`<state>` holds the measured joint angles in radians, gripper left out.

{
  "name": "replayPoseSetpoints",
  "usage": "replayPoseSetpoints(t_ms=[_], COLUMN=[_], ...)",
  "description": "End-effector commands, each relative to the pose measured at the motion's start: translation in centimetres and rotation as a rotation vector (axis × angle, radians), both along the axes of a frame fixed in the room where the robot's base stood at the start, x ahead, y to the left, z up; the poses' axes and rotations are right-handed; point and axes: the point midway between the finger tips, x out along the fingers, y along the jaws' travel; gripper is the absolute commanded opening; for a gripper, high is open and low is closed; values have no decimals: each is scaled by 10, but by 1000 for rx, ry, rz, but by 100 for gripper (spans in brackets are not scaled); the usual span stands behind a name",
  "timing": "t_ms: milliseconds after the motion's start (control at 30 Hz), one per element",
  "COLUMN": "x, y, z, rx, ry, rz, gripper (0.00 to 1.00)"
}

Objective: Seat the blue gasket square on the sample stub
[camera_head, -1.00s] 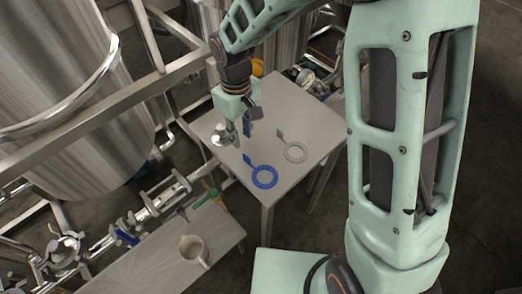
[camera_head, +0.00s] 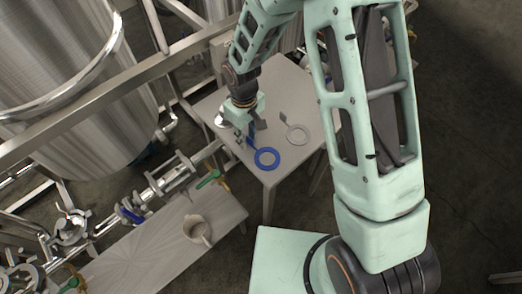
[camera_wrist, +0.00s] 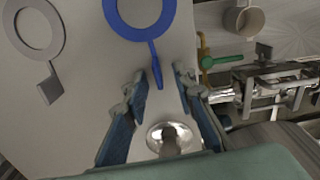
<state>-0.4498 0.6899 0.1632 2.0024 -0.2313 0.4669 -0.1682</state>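The blue gasket (camera_head: 267,158), a flat ring with a narrow tab, lies on the grey table. In the wrist view the ring (camera_wrist: 140,12) is partly cut off at the top, and its tab points down toward me. My gripper (camera_wrist: 160,82) is open, with one finger on each side of the tab's end; no contact is visible. In the head view my gripper (camera_head: 249,134) is above the tab and partly hides it. The sample stub seems to be the shiny round metal piece (camera_wrist: 169,134) near my fingers, also visible at the table's left edge (camera_head: 222,119).
A grey ring with a tab (camera_head: 298,134) lies beside the blue gasket on the table (camera_head: 283,90). A lower bench (camera_head: 150,254) holds a pale mug (camera_head: 196,229). Pipes with a green-handled valve (camera_head: 208,179) and a large steel tank (camera_head: 70,90) stand left.

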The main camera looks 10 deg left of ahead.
Motion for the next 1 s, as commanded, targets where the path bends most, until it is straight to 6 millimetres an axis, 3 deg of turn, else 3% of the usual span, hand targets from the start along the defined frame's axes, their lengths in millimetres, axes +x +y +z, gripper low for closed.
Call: replayPoseSetpoints(t_ms=[167, 367, 767, 1000], x=[0, 0, 0, 1], y=[0, 0, 0, 0], z=[0, 0, 1, 14], rx=[1, 0, 0, 2], ry=[-1, 0, -1, -4], rz=[0, 0, 0, -1], gripper=[22, 0, 0, 0])
